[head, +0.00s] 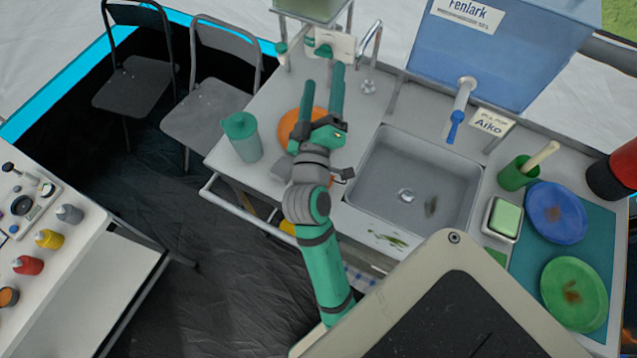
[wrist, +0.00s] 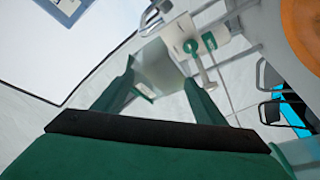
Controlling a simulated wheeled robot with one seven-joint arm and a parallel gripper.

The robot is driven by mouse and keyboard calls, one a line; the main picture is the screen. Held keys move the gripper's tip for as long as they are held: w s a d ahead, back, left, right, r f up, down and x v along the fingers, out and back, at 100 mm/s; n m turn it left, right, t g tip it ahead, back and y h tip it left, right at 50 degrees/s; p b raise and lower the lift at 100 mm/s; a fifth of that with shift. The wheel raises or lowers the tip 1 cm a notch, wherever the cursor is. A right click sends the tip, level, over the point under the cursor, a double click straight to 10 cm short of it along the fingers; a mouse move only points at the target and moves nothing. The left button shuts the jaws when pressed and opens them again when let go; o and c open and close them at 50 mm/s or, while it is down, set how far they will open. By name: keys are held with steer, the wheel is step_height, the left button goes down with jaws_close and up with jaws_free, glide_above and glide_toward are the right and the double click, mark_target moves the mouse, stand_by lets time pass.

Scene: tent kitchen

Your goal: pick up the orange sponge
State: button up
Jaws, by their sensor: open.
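I cannot make out an orange sponge for sure in either view. A round orange thing (head: 288,126), which looks like a plate, lies on the counter left of the sink, partly hidden behind my arm. Its curved edge also shows at the top right of the wrist view (wrist: 303,28). My gripper (head: 323,76) is open and empty, above the counter and in front of this orange thing in the head view. In the wrist view its two fingers (wrist: 157,76) are spread, with a stand and greenish tank beyond them.
The sink (head: 440,180) lies to the right, with a blue water tank (head: 500,55) behind. A green sponge (head: 504,219) sits in a dish right of the sink, near blue and green plates.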

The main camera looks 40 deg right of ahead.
steer(key=s+d+r+m+g+h, duration=0.45)
steer(key=d+r+m+g, duration=0.2)
steer(key=d+g, duration=0.2)
steer(key=s+d+f+m+g+y, duration=0.4)
steer(key=s+m+g+y, duration=0.15)
steer(key=s, duration=0.25)
steer(key=a+f+m+g+y, duration=0.1)
steer(key=a+f+m+y, duration=0.2)
steer(key=a+f+y, duration=0.45)
steer(key=w+a+f+t+y, duration=0.1)
steer(key=w+a+f+y, duration=0.15)
steer(key=a, duration=0.45)
steer(key=w+a+f+y, duration=0.1)
steer(key=a+f+y, duration=0.1)
steer(key=a+y, duration=0.3)
steer(key=shift+h, duration=0.6)
steer(key=f, duration=0.3)
steer(key=a+f, duration=0.1)
steer(key=f, duration=0.2)
steer(key=a+f, duration=0.1)
steer(key=f, duration=0.3)
steer(key=shift+s, duration=0.15)
steer(key=shift+c, duration=0.6)
